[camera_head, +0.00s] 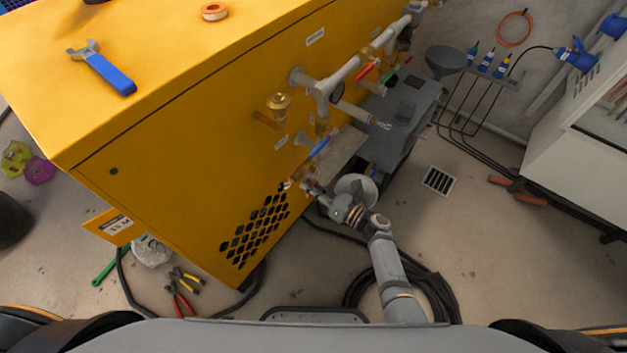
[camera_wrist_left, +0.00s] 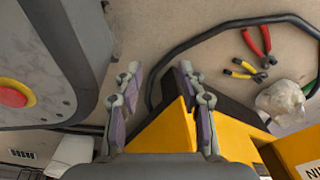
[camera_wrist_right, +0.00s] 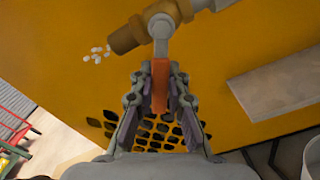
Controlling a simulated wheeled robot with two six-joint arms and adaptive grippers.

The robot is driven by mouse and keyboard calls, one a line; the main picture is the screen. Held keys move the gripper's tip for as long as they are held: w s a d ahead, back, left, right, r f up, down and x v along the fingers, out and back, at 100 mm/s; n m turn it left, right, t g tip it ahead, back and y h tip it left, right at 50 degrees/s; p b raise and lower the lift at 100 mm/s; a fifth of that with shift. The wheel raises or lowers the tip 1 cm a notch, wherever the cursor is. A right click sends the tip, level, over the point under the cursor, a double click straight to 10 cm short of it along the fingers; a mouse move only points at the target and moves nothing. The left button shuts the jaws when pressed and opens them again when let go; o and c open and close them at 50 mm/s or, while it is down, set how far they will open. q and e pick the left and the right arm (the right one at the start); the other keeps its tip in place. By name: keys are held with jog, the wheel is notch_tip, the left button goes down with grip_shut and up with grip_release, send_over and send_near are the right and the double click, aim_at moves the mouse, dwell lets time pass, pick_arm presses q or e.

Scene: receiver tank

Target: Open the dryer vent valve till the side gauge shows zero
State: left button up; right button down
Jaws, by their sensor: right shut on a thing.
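My right gripper (camera_wrist_right: 160,95) is shut on the orange lever (camera_wrist_right: 160,82) of a brass valve (camera_wrist_right: 190,22) low on the yellow cabinet. The lever points straight down toward my wrist from a grey hub. White puffs (camera_wrist_right: 97,54) show at the valve's brass outlet. In the head view my right gripper (camera_head: 308,187) is at the cabinet's lower side and largely covers the lever. My left gripper (camera_wrist_left: 157,85) is open and empty, above the floor beside the cabinet.
A blue-handled valve (camera_head: 320,147) and a red-handled valve (camera_head: 366,72) sit on the pipes above. A wrench (camera_head: 103,70) and tape roll (camera_head: 214,11) lie on the cabinet top. Pliers (camera_head: 181,290) and black hoses (camera_head: 360,285) lie on the floor.

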pick_arm(q)
jog(key=shift+s+r+p, duration=0.15)
jog(key=shift+s+p, duration=0.3)
jog(key=shift+s, duration=0.75)
pick_arm(e)
jog(key=shift+s+a+r+m, duration=0.15)
jog(key=shift+s+m, duration=0.05)
jog(key=shift+m, duration=0.5)
jog(key=c, duration=1.3)
grip_release()
jog(key=v, duration=1.2)
